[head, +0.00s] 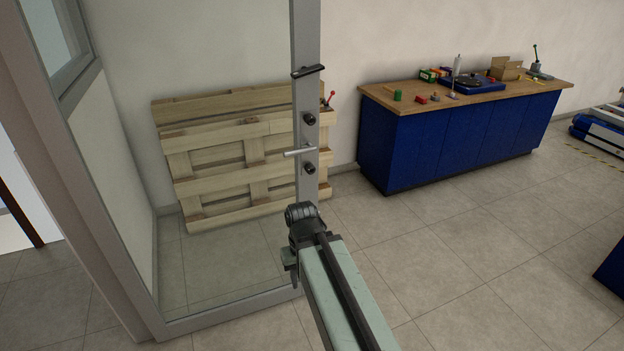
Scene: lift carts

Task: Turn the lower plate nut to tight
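A narrow grey upright post (305,40) stands in front of me at the edge of a glass panel. Two dark round nuts sit on it: an upper one (309,118) and a lower one (309,168). A light metal lever (299,152) sticks out to the left between them. My gripper (291,268) is at the end of my arm, below the lower nut in the picture and apart from it. The fingers are mostly hidden by my wrist, so their opening does not show.
A dark bar (308,71) crosses the post above the nuts. A wooden pallet (240,160) leans on the wall behind the glass. A blue workbench (450,135) with tools stands at the back right. Tiled floor (460,260) to the right is clear.

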